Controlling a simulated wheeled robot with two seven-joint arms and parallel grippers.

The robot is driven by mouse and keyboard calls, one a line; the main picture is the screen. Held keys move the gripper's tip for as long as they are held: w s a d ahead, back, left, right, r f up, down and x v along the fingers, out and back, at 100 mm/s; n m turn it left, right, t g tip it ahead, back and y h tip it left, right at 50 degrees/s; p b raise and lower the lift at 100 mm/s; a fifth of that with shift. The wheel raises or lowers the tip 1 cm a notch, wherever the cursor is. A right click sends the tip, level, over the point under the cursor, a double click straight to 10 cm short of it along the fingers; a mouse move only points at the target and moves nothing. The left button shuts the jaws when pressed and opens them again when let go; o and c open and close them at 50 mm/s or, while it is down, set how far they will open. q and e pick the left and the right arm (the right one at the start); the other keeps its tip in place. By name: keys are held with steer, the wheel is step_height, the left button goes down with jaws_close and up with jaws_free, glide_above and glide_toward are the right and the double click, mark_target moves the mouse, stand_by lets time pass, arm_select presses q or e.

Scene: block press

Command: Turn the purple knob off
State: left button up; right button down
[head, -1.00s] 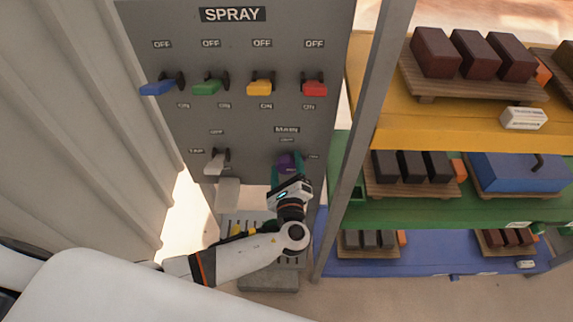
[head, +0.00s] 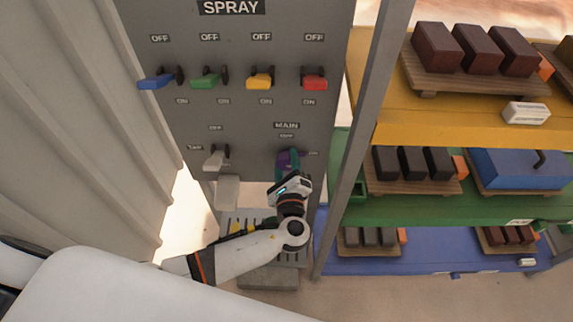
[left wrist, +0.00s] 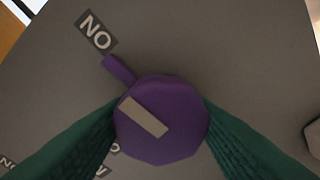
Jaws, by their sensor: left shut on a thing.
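The purple knob (head: 287,160) is at the lower right of the grey panel, under the MAIN label (head: 286,126). In the left wrist view the knob (left wrist: 160,122) has a pale bar on its face. Its narrow tab (left wrist: 120,70) points up and left at a label (left wrist: 97,33) reading NO, which looks like ON upside down. My left gripper (head: 289,170) reaches the knob from below. Its green fingers (left wrist: 160,130) press on both sides of the knob, shut on it. The fingers partly hide the knob in the head view. My right gripper is not in view.
A row of blue (head: 157,82), green (head: 206,81), yellow (head: 260,82) and red (head: 314,83) handles is above. A white handle (head: 214,160) is left of the knob. A rack post (head: 365,120) and shelves with blocks stand close on the right.

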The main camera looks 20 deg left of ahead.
arm_select(q)
steer(key=shift+f+n+b, duration=0.25)
steer(key=shift+n+b, duration=0.45)
steer(key=n+b, duration=0.6)
steer(key=n, duration=0.1)
steer(key=shift+s+h+b, duration=0.1)
steer(key=shift+h+b, duration=0.3)
steer(key=n+b, duration=0.3)
steer(key=n, duration=0.1)
steer(key=shift+g+h+b, duration=0.3)
steer(key=shift+r+n+h+b, duration=0.1)
steer(key=shift+n+h+b, duration=0.2)
steer(key=shift+n+b, duration=1.1)
steer(key=shift+n, duration=0.4)
steer(key=o, duration=1)
steer(key=shift+c, duration=0.2)
steer(key=shift+r, duration=0.1)
steer(key=shift+a+p, duration=0.1)
steer(key=shift+p, duration=0.2)
